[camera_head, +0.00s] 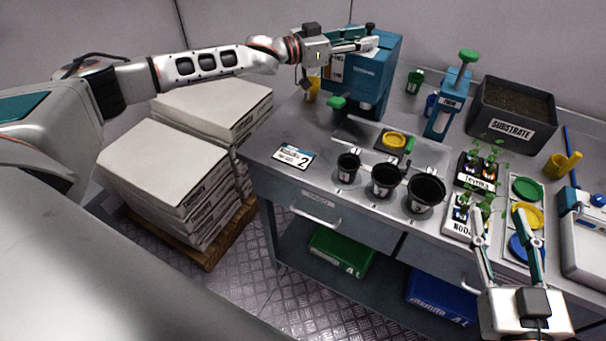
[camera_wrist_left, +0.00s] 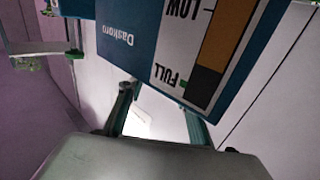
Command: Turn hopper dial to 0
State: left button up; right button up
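The blue hopper (camera_head: 372,75) stands at the back left of the bench. Its level label with LOW and FULL (camera_wrist_left: 210,50) shows upside down in the left wrist view. A black knob (camera_head: 370,27) sits at the hopper's top and a green knob (camera_head: 337,102) low at its front left; no dial scale is readable, so I cannot tell which is the dial. My left gripper (camera_head: 368,44) is level with the hopper's upper part; its fingers (camera_wrist_left: 158,115) are apart with nothing seen between them. Contact cannot be told.
Three black pots (camera_head: 385,181) stand at the bench's front beside a "2" card (camera_head: 294,157). A substrate bin (camera_head: 512,112) and a blue green-handled press (camera_head: 450,100) stand behind. White sacks (camera_head: 165,165) are stacked left of the bench. Labelled seedling trays (camera_head: 477,184) lie right.

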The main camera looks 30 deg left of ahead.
pick_arm(q)
jog(key=shift+f+n+t+y, duration=0.1)
jog(key=shift+n+t+y, duration=0.65)
jog(key=shift+y, duration=0.25)
